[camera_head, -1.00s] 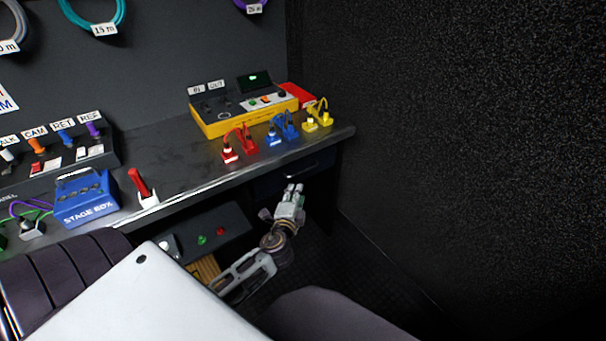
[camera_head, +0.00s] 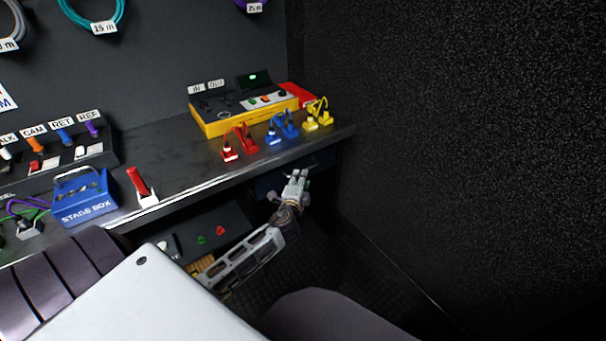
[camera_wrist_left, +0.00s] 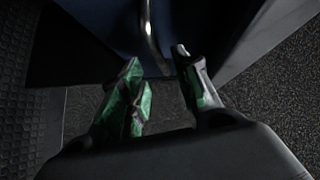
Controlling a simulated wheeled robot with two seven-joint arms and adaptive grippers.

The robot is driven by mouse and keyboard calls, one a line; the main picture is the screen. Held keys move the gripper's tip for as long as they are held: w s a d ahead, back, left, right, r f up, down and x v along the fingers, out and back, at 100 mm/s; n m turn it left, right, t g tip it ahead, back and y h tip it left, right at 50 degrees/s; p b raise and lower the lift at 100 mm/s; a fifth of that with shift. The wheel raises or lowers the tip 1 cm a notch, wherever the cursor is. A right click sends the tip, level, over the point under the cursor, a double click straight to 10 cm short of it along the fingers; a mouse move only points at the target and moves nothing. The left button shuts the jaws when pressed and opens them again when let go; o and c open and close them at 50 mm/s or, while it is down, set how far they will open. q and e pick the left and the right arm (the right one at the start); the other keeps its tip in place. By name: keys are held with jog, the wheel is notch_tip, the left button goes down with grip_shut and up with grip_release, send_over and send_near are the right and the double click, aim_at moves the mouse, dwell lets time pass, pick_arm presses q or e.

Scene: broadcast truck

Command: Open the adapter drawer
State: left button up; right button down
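The adapter drawer (camera_head: 266,187) is a dark blue front under the right end of the desk, mostly in shadow and partly hidden by my gripper. It fills the upper part of the left wrist view (camera_wrist_left: 95,35), with a curved metal handle (camera_wrist_left: 151,35). My left gripper (camera_head: 300,174) is at the drawer front. In the left wrist view its fingers (camera_wrist_left: 158,62) are apart, and the handle's near end shows between the fingertips. I cannot tell whether they touch it. My right gripper is not in view.
The desk (camera_head: 185,180) overhangs the drawer and carries a yellow console (camera_head: 250,115), coloured plugs, a red lever (camera_head: 138,182) and a blue stage box (camera_head: 84,200). A dark unit (camera_head: 213,232) with green and red items sits underneath. A dark wall (camera_head: 460,130) stands at right.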

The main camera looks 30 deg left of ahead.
pick_arm(q)
jog(key=x, duration=0.5)
jog(key=shift+b, duration=0.35)
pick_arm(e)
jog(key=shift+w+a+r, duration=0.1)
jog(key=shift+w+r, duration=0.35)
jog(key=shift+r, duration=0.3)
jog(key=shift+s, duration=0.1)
pick_arm(q)
grip_shut()
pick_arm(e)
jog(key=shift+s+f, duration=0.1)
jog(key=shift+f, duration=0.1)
